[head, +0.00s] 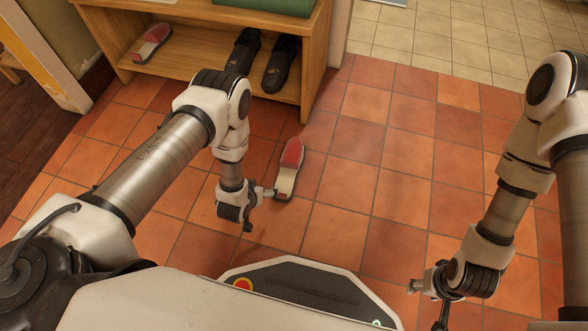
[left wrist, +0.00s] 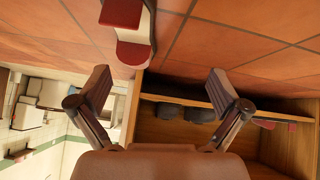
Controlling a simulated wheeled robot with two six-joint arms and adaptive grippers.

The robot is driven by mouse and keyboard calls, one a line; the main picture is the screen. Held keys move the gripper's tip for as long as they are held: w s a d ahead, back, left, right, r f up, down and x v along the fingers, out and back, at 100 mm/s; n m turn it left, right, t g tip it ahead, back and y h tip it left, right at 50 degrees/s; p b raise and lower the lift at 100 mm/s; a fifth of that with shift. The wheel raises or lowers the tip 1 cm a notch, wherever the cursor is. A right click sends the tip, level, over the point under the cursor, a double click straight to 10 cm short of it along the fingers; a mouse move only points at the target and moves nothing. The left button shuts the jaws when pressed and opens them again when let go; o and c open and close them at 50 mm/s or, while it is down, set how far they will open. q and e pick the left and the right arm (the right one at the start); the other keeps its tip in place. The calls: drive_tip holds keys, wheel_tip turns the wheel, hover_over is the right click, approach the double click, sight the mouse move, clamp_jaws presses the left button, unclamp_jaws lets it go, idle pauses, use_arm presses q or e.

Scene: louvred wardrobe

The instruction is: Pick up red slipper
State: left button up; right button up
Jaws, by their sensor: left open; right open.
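A red slipper with a pale insole (head: 289,168) lies on the tiled floor in front of the shelf unit. My left gripper (head: 261,209) is low beside it, at its near left; one finger shows close to the slipper's near end, but I cannot tell if they touch. In the left wrist view the left gripper (left wrist: 160,80) is open and empty, with the slipper (left wrist: 130,52) at the top, beyond the left-hand finger and partly cut off. A matching red slipper (head: 152,42) sits on the lower shelf. My right gripper (head: 426,306) is open and empty over the floor at lower right.
The wooden shelf unit (head: 315,62) stands behind the floor slipper. A pair of dark shoes (head: 281,65) rests on its lower shelf. Something green (head: 262,6) lies on top. The tiled floor to the right is clear.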

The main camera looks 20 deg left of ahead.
sight(287, 163)
use_arm(q)
drive_tip(key=w+d+f+t, duration=0.1)
drive_tip(key=w, duration=0.1)
drive_tip(key=w+d+f+t, duration=0.1)
drive_tip(key=w+t, duration=0.1)
drive_tip(key=w+d+f+t+b, duration=0.1)
drive_tip(key=w, duration=0.2)
drive_tip(key=shift+d+f+n+h, duration=0.15)
drive_tip(key=shift+d+n+h, duration=0.1)
drive_tip(key=shift+n+h, duration=0.15)
drive_tip(key=shift+t, duration=0.3)
drive_tip(key=b+x, duration=0.2)
drive_tip(key=x, duration=0.1)
drive_tip(key=b+x, duration=0.3)
drive_tip(key=shift+w+d+f, duration=0.25)
drive_tip(key=shift+w, duration=0.35)
drive_tip(key=shift+r, duration=0.1)
drive_tip(key=c, duration=1.2)
